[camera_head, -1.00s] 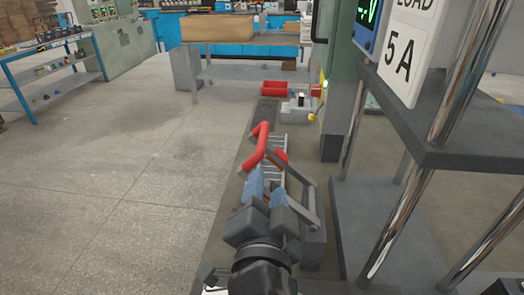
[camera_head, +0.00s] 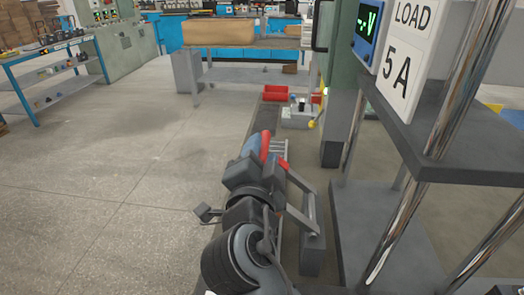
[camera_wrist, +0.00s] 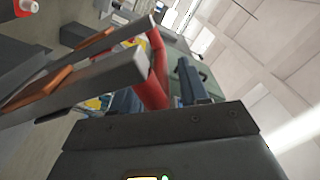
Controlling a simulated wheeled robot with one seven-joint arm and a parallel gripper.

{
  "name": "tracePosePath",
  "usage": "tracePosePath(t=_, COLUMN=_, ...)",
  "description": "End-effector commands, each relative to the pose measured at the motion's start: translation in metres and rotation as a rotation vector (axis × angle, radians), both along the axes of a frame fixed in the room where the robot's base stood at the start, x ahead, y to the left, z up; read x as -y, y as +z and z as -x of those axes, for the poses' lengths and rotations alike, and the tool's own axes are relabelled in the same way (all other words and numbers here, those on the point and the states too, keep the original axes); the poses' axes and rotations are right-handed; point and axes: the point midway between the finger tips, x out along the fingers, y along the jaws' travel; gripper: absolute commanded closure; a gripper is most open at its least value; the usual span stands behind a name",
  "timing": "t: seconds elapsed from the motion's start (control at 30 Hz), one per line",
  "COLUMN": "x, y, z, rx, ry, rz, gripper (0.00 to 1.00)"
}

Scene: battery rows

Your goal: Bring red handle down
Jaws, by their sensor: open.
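The red handle (camera_head: 265,146) is a bar on grey lever arms (camera_head: 303,203), low beside the rack. In the head view my gripper (camera_head: 253,150) is at the handle and hides much of it. In the wrist view the red handle (camera_wrist: 154,78) shows between the two blue fingers of my gripper (camera_wrist: 158,88), with a finger on each side. The jaws are open. I cannot tell whether a finger touches the handle.
A grey rack (camera_head: 430,155) with a "5 A" load sign (camera_head: 404,60) stands close on the right. A red bin (camera_head: 275,93) and a small grey device (camera_head: 298,115) are ahead. The floor (camera_head: 110,180) on the left is clear.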

Motion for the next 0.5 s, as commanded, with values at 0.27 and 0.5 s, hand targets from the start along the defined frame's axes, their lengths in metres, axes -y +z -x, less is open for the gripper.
tracePosePath(t=0.27, x=0.0003, y=-0.0002, z=-0.0007, rx=0.0, ry=0.0, rz=0.0, gripper=0.6)
tracePosePath(t=0.5, x=0.0002, y=0.0001, z=-0.0005, rx=0.0, ry=0.0, rz=-0.001, gripper=0.83)
